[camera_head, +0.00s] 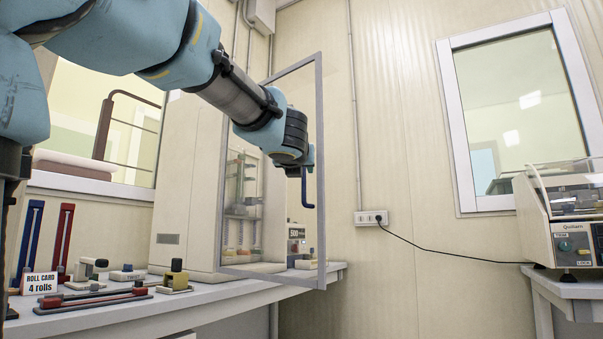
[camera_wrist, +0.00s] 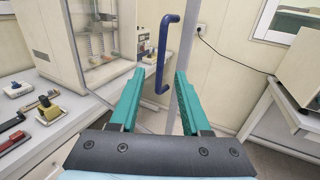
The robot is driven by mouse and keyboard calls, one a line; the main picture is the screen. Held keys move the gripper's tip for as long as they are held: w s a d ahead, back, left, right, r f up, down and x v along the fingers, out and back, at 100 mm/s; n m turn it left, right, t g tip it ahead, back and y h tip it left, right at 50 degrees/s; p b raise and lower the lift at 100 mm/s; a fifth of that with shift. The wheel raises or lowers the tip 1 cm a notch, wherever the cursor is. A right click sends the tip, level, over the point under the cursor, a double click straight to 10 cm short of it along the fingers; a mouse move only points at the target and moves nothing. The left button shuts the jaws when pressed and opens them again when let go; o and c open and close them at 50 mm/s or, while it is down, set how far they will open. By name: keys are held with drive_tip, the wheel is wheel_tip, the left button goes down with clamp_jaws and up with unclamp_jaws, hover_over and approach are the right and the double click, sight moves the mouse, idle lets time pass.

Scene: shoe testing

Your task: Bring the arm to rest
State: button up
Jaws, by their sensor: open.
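My gripper (camera_wrist: 161,78) is open, its two teal fingers apart and nothing clamped between them in the wrist view. A blue bar handle (camera_wrist: 167,50) stands just ahead, its lower end showing in the gap between the fingertips; I cannot tell whether it touches them. In the head view my arm reaches across from the upper left, and my gripper (camera_head: 308,155) is beside the glass door, close above the blue handle (camera_head: 306,190). The fingers are mostly hidden there.
The grey-framed glass door (camera_head: 321,235) stands open from the pale cabinet (camera_head: 185,180). The bench (camera_head: 130,318) holds several small clamps and a "ROLL CARD" sign (camera_head: 40,284). A machine (camera_head: 570,225) stands on the right table, with a cable to the wall socket (camera_head: 370,217).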

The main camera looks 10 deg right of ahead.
drive_tip(key=shift+s+a, duration=0.15)
drive_tip(key=shift+s, duration=0.45)
drive_tip(key=w+a+f+m+g+y, duration=0.1)
drive_tip(key=a+f+m+g, duration=0.15)
drive_tip(key=f+m, duration=0.95)
drive_tip(key=w+a+f+m+g, duration=0.15)
drive_tip(key=f+m+g, duration=0.4)
drive_tip(key=f, duration=1.15)
drive_tip(key=s+a+f+m+g+y, duration=0.1)
drive_tip(key=s+a+f+m+g, duration=0.1)
drive_tip(key=s+a+f+m, duration=0.5)
drive_tip(key=s+a+f+m+g+y, duration=0.2)
drive_tip(key=s+a+f+m+g, duration=0.15)
drive_tip(key=f, duration=0.55)
drive_tip(key=s+a+f+m+g+y, duration=0.1)
drive_tip(key=s+a+f+m+g, duration=0.1)
drive_tip(key=s+a+f+m, duration=0.45)
wheel_tip(320, 180, up, 22)
drive_tip(key=d+p, duration=0.1)
drive_tip(key=p, duration=2.2)
drive_tip(key=shift+s+d+f+n, duration=0.2)
drive_tip(key=shift+d+f+n, duration=0.05)
drive_tip(key=shift+d+n, duration=0.1)
